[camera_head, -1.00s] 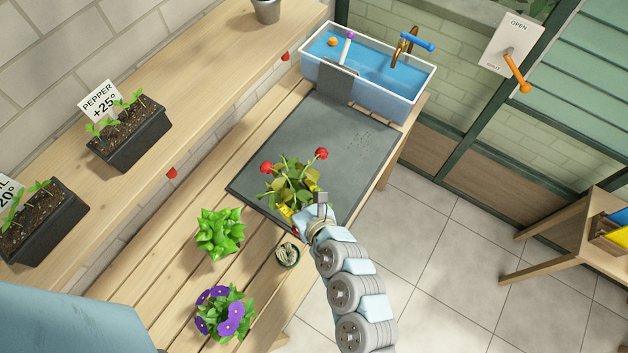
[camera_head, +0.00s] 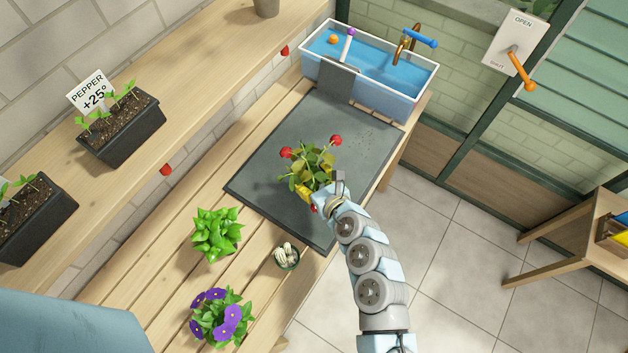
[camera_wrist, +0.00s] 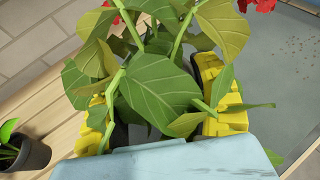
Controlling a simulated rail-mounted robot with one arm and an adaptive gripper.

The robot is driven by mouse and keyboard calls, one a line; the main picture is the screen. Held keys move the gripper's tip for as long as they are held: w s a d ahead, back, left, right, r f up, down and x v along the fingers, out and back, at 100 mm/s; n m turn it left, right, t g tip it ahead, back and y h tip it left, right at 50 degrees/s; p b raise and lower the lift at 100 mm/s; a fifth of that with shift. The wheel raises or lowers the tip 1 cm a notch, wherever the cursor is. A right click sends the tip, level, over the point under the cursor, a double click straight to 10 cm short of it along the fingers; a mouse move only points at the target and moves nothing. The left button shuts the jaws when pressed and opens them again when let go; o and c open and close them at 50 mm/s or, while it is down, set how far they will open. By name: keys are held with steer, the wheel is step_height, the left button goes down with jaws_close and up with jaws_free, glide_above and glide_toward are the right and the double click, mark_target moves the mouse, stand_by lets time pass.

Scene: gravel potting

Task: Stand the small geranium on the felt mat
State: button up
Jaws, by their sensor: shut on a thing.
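The small geranium (camera_head: 312,163) has red blooms and yellowish-green leaves. My gripper (camera_head: 312,192) is shut on it, with yellow fingers on both sides of its base. In the wrist view, the geranium's leaves (camera_wrist: 160,85) fill the middle between the yellow fingers (camera_wrist: 160,115) and hide most of its pot. The dark grey felt mat (camera_head: 262,165) lies on the slatted bench. The geranium shows over the mat's front right part. I cannot tell whether its base touches the mat.
A blue water basin (camera_head: 385,75) with a brass tap stands at the mat's far end. A green plant (camera_head: 216,234), a purple-flowered plant (camera_head: 221,318) and a small cactus (camera_head: 287,256) stand on the bench in front of the mat. A pepper planter (camera_head: 120,130) is on the shelf at left.

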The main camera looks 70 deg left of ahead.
mark_target(315, 181)
steer(key=shift+w+a+f, duration=0.35)
steer(key=shift+w+f, duration=0.1)
steer(key=shift+f, duration=0.1)
steer(key=shift+w+a+f, duration=0.15)
steer(key=shift+a+f, duration=0.05)
steer(key=shift+f, duration=1.7)
steer(key=shift+f+b, duration=0.2)
steer(key=shift+b, duration=0.2)
steer(key=o, duration=1.3)
steer(key=shift+r, duration=0.1)
steer(key=shift+r, duration=0.1)
steer(key=shift+d, duration=0.15)
